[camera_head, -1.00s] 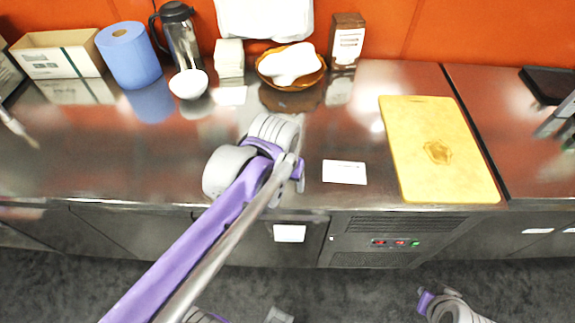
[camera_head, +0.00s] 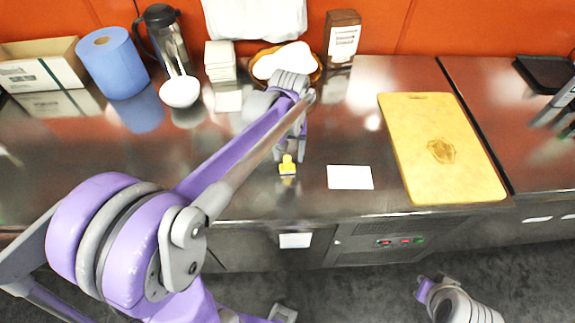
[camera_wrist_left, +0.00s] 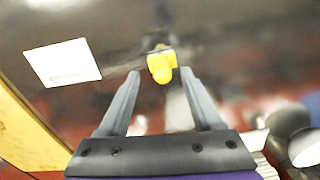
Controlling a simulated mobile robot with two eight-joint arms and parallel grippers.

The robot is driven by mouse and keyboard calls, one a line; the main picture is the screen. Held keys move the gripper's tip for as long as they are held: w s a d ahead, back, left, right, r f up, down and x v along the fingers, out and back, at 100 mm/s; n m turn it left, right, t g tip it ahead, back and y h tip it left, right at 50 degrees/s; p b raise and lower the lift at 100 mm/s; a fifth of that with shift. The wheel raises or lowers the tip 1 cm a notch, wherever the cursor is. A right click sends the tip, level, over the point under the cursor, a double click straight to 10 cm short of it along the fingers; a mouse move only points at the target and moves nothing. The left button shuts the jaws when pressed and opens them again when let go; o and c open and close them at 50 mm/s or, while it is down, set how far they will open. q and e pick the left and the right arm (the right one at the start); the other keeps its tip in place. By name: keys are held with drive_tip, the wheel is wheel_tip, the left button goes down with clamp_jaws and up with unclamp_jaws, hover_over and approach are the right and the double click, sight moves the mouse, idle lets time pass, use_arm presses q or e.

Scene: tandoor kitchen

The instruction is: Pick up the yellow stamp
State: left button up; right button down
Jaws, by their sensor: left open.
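The yellow stamp (camera_head: 287,166) stands on the steel counter, left of a white card (camera_head: 350,177). My left gripper (camera_head: 290,152) is right behind it in the head view, with its arm reaching in from the left. In the left wrist view the stamp (camera_wrist_left: 161,66) appears just beyond and between the two fingertips (camera_wrist_left: 160,75). The left jaws are apart, with nothing held between them. The stamp's lower part is hard to make out in the wrist view.
A yellow cutting board (camera_head: 441,150) lies to the right. The counter around the card is clear.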

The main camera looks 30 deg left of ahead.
sight(287, 158)
use_arm(q)
drive_tip(key=f, duration=0.4)
drive_tip(key=shift+a, duration=0.2)
clamp_jaws()
